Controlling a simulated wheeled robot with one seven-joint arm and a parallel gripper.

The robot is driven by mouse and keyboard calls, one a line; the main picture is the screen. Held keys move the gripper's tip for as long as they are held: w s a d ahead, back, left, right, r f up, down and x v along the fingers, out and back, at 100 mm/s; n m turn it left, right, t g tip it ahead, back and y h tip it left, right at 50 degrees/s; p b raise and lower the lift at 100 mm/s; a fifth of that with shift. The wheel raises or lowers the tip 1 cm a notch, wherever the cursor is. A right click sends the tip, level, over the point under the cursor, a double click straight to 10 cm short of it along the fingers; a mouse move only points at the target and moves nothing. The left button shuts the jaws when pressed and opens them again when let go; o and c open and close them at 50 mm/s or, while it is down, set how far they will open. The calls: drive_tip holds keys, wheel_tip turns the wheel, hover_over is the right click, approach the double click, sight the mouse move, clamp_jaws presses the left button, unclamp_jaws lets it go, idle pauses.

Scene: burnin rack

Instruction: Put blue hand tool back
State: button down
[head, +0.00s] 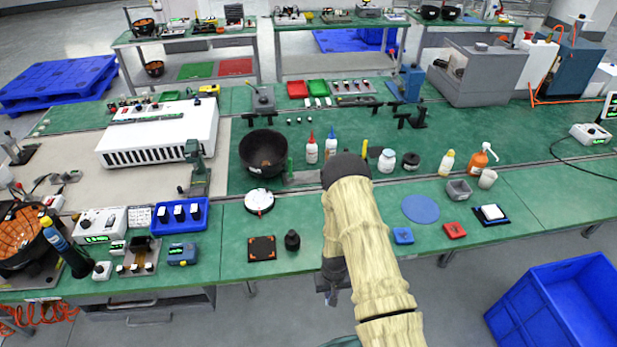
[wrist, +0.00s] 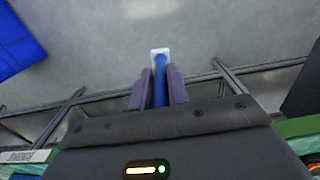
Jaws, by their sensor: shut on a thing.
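My gripper (wrist: 158,88) is shut on the blue hand tool (wrist: 160,78), a slim blue piece with a white end, in the wrist view. The tool sticks out past the fingertips over grey floor. In the head view my gripper (head: 331,290) hangs beside my arm, in front of the bench's near edge. The tool cannot be made out there. I cannot tell which spot on the bench is the tool's own place.
The green bench (head: 300,225) holds a black bowl (head: 263,152), a round white device (head: 259,201), a blue tray (head: 180,215) and several bottles. A blue disc (head: 420,208) lies right of my arm. A blue crate (head: 560,305) stands on the floor at right.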

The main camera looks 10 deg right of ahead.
wheel_tip(320, 180, down, 7)
drive_tip(key=b, duration=0.7)
drive_tip(key=shift+r+p, duration=0.35)
drive_tip(key=shift+p, duration=0.05)
